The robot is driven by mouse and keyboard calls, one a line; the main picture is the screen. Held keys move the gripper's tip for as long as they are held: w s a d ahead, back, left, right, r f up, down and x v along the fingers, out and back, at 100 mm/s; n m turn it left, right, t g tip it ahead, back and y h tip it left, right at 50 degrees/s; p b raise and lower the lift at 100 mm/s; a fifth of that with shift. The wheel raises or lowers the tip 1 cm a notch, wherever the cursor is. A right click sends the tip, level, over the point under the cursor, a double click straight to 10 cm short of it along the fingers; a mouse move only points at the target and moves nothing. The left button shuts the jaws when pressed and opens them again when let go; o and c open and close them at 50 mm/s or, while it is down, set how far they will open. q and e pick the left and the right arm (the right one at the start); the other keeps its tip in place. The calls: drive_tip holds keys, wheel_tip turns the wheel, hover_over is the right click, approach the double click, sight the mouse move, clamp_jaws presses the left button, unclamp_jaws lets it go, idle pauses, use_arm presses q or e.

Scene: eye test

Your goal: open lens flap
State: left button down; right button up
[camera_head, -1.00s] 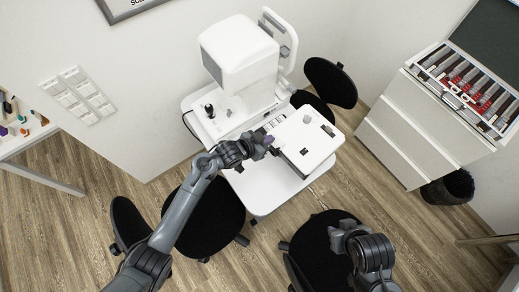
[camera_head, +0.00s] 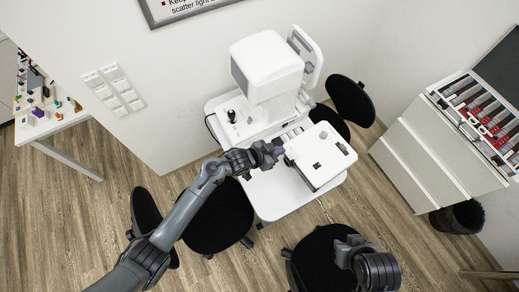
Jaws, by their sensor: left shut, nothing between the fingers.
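A white rectangular box (camera_head: 322,153) lies on the white instrument table (camera_head: 262,198). It has a small dark square and a dark slot on top. I cannot tell for sure which part is the lens flap. My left gripper (camera_head: 279,150) is shut and empty at the box's left edge. I cannot tell whether it touches the box. A row of small pale parts (camera_head: 291,136) shows just behind it, partly hidden. My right gripper (camera_head: 347,249) is low at the bottom, over a black stool and away from the box; its fingers are not clear.
A white eye-test machine (camera_head: 266,66) and a joystick (camera_head: 231,116) stand at the back of the table. Black stools (camera_head: 212,215) stand in front. An open lens case (camera_head: 482,112) sits on white drawers at the right, with a black bin (camera_head: 459,216) beside.

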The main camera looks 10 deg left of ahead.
use_arm(q)
drive_tip(key=r+b+v, duration=0.1)
drive_tip(key=v, duration=0.8)
drive_tip(key=s+f+n+p, duration=0.1)
drive_tip(key=s+f+n, duration=0.35)
drive_tip(key=s, duration=0.75)
drive_tip(key=s+a+r+n+g+y, duration=0.1)
drive_tip(key=s+a+r+g+y, duration=0.1)
drive_tip(key=s+a, duration=0.4)
drive_tip(key=s+a+r+n+g+y, duration=0.1)
drive_tip(key=s+a+r+y, duration=0.4)
drive_tip(key=a, duration=0.5)
drive_tip(key=shift+s+n+g+y+p, duration=0.4)
drive_tip(key=shift+s+n+y, duration=0.2)
drive_tip(key=shift+s, duration=0.1)
